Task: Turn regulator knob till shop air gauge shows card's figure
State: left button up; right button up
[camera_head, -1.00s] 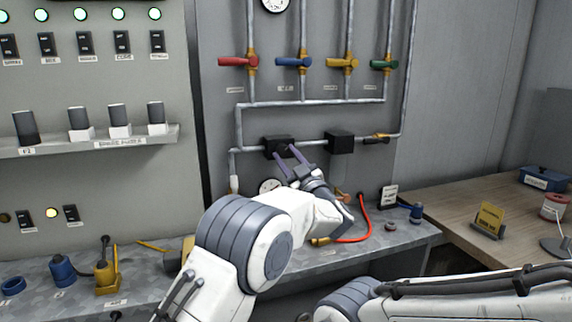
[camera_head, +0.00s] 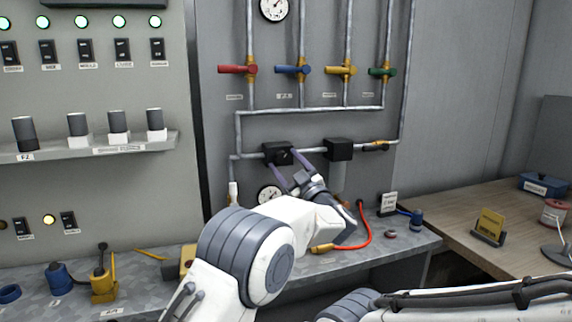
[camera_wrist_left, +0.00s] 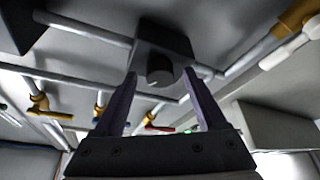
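The regulator (camera_head: 270,151) is a black block on the lower pipe, with a round dark knob that also shows in the wrist view (camera_wrist_left: 159,70). My left gripper (camera_head: 284,169) is open just in front of the regulator. In the left wrist view its two fingers (camera_wrist_left: 160,84) stand apart on either side of the knob, with no clear contact. A white round gauge (camera_head: 268,195) sits below the regulator, partly hidden by my left arm; its reading is too small to tell. A white card (camera_head: 388,202) stands on the bench, its print unreadable. My right gripper is out of view.
A second black block (camera_head: 339,149) with a grey bowl is right of the regulator. Coloured valve handles (camera_head: 292,70) are above. A red hose (camera_head: 366,225) curves over the grey bench. A yellow card (camera_head: 489,226) stands on the wooden table at right.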

pick_arm(q)
jog(key=b+v, duration=0.1)
jog(key=v, duration=0.9)
jog(key=shift+s+f, duration=0.15)
jog(key=shift+f, duration=0.05)
